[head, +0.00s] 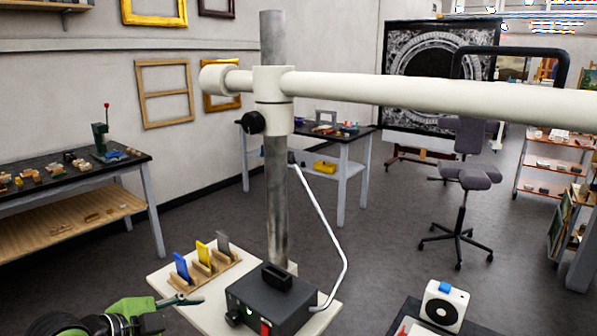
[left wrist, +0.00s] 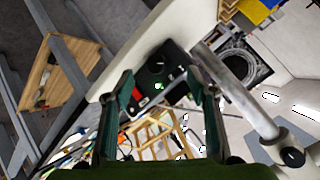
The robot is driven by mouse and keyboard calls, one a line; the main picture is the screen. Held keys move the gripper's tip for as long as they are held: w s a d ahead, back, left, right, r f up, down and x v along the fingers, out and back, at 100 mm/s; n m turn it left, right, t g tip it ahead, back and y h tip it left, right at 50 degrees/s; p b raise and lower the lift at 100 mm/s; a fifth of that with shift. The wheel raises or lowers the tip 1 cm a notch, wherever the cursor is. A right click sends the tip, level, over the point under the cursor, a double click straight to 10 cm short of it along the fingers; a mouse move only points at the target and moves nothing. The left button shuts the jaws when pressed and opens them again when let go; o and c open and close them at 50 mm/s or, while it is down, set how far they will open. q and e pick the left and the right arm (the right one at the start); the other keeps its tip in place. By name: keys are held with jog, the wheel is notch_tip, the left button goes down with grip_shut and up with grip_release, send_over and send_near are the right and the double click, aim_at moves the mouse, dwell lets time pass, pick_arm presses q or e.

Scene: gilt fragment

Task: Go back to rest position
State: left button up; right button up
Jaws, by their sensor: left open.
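My left gripper (head: 184,300) is green and dark, low at the left in the head view, by the front left edge of the white tabletop (head: 190,318). In the left wrist view its two fingers (left wrist: 161,78) stand apart with nothing held between them. Beyond them shows a black box (left wrist: 160,68), which also stands on the white tabletop in the head view (head: 262,300). My right gripper is in neither view.
A wooden rack (head: 212,272) holding blue, yellow and grey pieces stands just beyond my left gripper. A metal column (head: 275,200) with a long white crossbar (head: 400,89) rises behind the black box. A white speaker-like device (head: 444,304) is at bottom right. Open floor lies beyond.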

pick_arm(q)
jog(key=s+d+f+n+g+y, duration=0.25)
jog(key=s+f+n, duration=0.35)
jog(key=s+f, duration=0.75)
jog(key=s+a+f+n+g+y, duration=0.15)
jog(key=s+f+n, duration=0.25)
jog(key=s, duration=0.4)
jog(key=s+a+f+n+g+y, duration=0.1)
jog(key=s+f+n+y, duration=0.1)
jog(key=s+f+n, duration=0.35)
jog(key=s+f+m+g, duration=0.2)
jog(key=s+f, duration=0.1)
jog(key=f, duration=2.2)
jog(key=s+a+f+g, duration=0.1)
jog(key=s+a+f, duration=0.2)
jog(key=s+f, duration=1.3)
jog(key=shift+s+a+f, duration=0.15)
jog(key=shift+s+f, duration=0.1)
jog(key=shift+s, duration=0.4)
